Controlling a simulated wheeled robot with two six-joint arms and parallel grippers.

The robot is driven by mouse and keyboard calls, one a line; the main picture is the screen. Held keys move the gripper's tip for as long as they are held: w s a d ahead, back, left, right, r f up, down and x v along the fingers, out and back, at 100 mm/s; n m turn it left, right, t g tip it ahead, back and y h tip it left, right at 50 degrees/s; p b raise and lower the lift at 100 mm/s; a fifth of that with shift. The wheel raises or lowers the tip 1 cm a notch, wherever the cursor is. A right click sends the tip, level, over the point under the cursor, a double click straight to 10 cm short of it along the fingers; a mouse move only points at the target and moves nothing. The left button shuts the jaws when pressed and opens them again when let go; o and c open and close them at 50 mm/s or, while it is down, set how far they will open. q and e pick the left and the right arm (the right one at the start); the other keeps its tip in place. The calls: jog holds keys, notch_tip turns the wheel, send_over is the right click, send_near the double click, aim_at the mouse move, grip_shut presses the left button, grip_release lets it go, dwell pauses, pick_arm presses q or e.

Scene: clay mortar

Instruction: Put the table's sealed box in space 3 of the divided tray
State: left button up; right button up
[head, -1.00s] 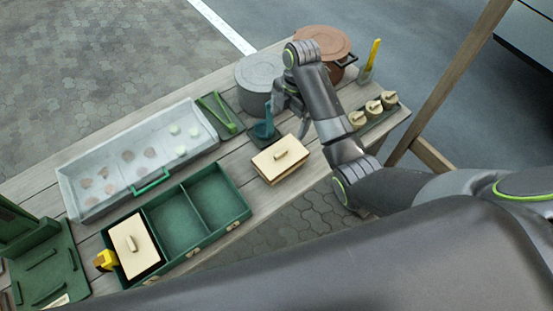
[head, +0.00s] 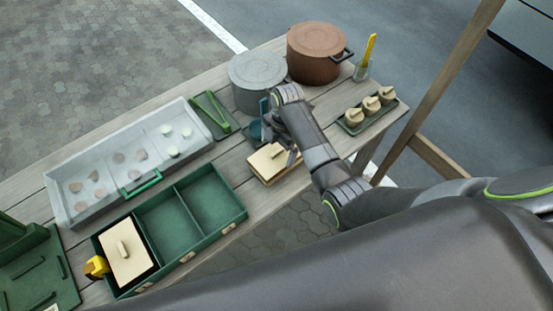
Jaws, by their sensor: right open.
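The sealed box (head: 263,166), cream with a flat lid and a small bar handle, sits on the table near its front edge. My right gripper (head: 283,151) is open, just above the box lid, and hides part of the handle and lid. Whether it touches the handle cannot be told. The green divided tray (head: 223,232) lies left of the box. It has three compartments; its left one holds another cream-lidded box (head: 128,250), while the middle and right ones are empty. My left gripper is not in view.
A clear bin (head: 62,212) of round pieces lies behind the tray. A grey pot (head: 257,77), a brown pot (head: 315,52) and a blue item (head: 255,131) stand behind the box. A green stand (head: 40,270) is at far left.

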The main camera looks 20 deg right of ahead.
aim_at(282, 175)
jog(key=shift+s+a+f, duration=0.1)
jog(key=shift+f, duration=0.55)
jog(key=shift+s+a+f, duration=0.1)
jog(key=shift+f, duration=0.5)
jog(key=shift+c, duration=0.4)
jog(key=c, duration=0.6)
